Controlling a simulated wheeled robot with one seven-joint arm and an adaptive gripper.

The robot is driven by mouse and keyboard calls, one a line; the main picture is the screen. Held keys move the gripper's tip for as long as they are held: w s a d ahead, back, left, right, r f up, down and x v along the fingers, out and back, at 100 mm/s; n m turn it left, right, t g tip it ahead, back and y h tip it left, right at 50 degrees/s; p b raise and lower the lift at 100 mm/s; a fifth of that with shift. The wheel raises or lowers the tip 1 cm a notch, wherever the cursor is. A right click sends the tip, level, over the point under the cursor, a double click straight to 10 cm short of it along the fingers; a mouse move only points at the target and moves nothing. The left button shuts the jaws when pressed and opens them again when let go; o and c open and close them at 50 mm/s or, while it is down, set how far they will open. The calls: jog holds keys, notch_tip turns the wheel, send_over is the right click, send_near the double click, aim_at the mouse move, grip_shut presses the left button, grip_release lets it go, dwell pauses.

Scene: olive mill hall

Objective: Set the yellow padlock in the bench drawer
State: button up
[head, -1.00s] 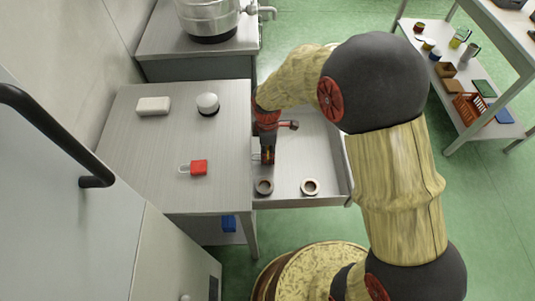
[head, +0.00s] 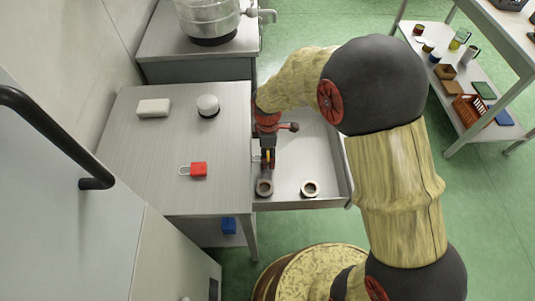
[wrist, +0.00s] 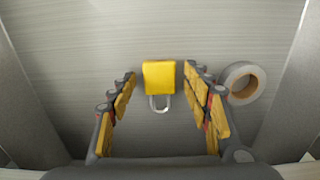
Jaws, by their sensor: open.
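The yellow padlock (wrist: 159,77) lies on the floor of the open bench drawer (head: 320,150), its shackle pointing toward the bottom of the wrist view. My gripper (wrist: 160,74) is open around it, with a finger on each side and a visible gap to both. In the head view my gripper (head: 267,161) points down into the left part of the drawer, beside the bench top. There it hides most of the padlock.
A red padlock (head: 198,169), a white block (head: 153,107) and a round white-topped item (head: 208,105) are on the bench top (head: 150,145).

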notch_tip(320, 180, up, 12)
jog(key=p, duration=0.4)
jog(key=shift+r+p, duration=0.2)
jog(key=shift+p, duration=0.2)
notch_tip(320, 180, up, 7)
jog(key=m+t, duration=0.1)
jog(key=m, duration=0.2)
send_over(268, 157)
jog(key=s+d, duration=0.2)
jog(key=d, duration=0.1)
jog(key=s+d+r+m+t, duration=0.3)
jog(key=s+d+r+m, duration=0.55)
jog(key=r, duration=0.35)
jog(key=s+d+r+m+t, duration=0.1)
jog(key=s+d+r+m, duration=0.1)
jog(key=s+m, duration=0.4)
jog(key=s+d, duration=0.1)
jog(key=s, duration=0.2)
jog(key=shift+s+d+r+t, duration=0.2)
jog(key=shift+r+t, duration=0.1)
jog(key=shift+r, duration=0.1)
